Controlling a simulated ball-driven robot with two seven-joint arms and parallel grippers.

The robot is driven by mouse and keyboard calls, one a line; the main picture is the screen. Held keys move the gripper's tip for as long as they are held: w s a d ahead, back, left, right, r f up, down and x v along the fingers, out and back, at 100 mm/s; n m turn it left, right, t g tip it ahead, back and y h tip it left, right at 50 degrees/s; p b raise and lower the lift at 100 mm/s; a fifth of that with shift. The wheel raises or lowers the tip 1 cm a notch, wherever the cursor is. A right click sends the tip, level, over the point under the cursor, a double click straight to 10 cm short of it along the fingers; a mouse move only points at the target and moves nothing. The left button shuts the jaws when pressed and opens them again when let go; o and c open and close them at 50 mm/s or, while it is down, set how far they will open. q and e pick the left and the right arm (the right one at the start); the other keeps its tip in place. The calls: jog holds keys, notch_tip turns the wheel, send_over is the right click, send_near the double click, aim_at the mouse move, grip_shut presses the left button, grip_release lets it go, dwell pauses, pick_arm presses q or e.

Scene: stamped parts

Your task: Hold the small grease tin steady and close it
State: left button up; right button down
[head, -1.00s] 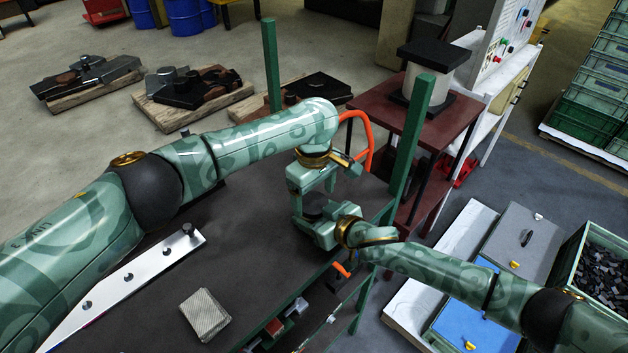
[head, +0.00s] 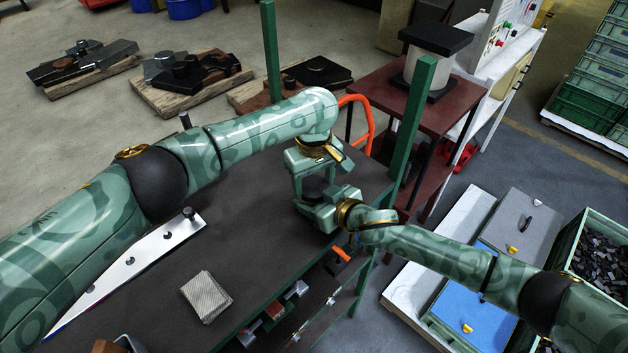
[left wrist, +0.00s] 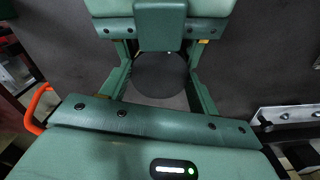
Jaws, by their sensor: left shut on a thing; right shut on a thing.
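The grease tin shows in the left wrist view as a dark round disc (left wrist: 160,76), low over or on the dark bench top. My left gripper (head: 315,188) comes in from the far side and is shut on the tin; its fingers flank the disc in the left wrist view (left wrist: 158,92). My right gripper (head: 322,198) faces it from the near right side and is also shut on the tin; its body fills the top of the left wrist view. In the head view the two grippers hide most of the tin. Where lid and body meet cannot be made out.
The dark bench top (head: 262,235) is clear around the grippers. A pale folded cloth (head: 206,297) and a light metal bar (head: 130,262) lie on the bench at left. An orange hoop (head: 366,112) is at the far edge.

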aim_at(314, 186)
pick_arm(q)
jog(key=o, duration=1.1)
jog(key=shift+r, duration=0.1)
jog(key=shift+r, duration=2.2)
jog(key=shift+c, duration=0.4)
jog(key=shift+r+n, duration=1.6)
jog(key=shift+r, duration=0.2)
jog(key=shift+a+f, duration=0.1)
jog(key=shift+f, duration=3.95)
